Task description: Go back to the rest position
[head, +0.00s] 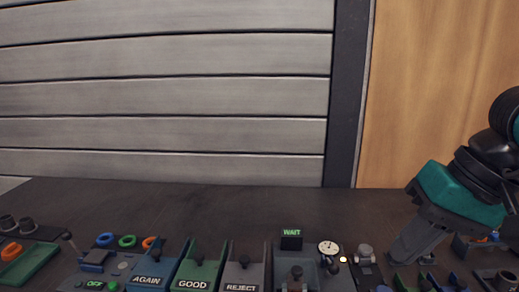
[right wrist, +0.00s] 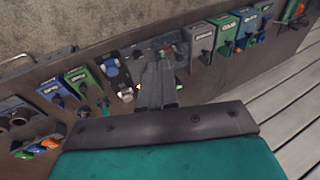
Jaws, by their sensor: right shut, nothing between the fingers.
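My right gripper (head: 405,252) comes in from the right of the head view, a teal and black hand with grey fingers pointing down and left over the right part of the bench. In the right wrist view its two grey fingers (right wrist: 157,85) are together, with nothing held between them. The fingers hide part of the fixtures behind them. My left gripper shows in neither view.
The dark bench (head: 200,205) carries bins marked AGAIN (head: 148,280), GOOD (head: 195,284) and REJECT (head: 241,286), a WAIT display (head: 291,239) and a dial gauge (head: 328,248). Coloured rings (head: 127,241) lie left. The bench's back strip is clear, before a slatted shutter (head: 170,90).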

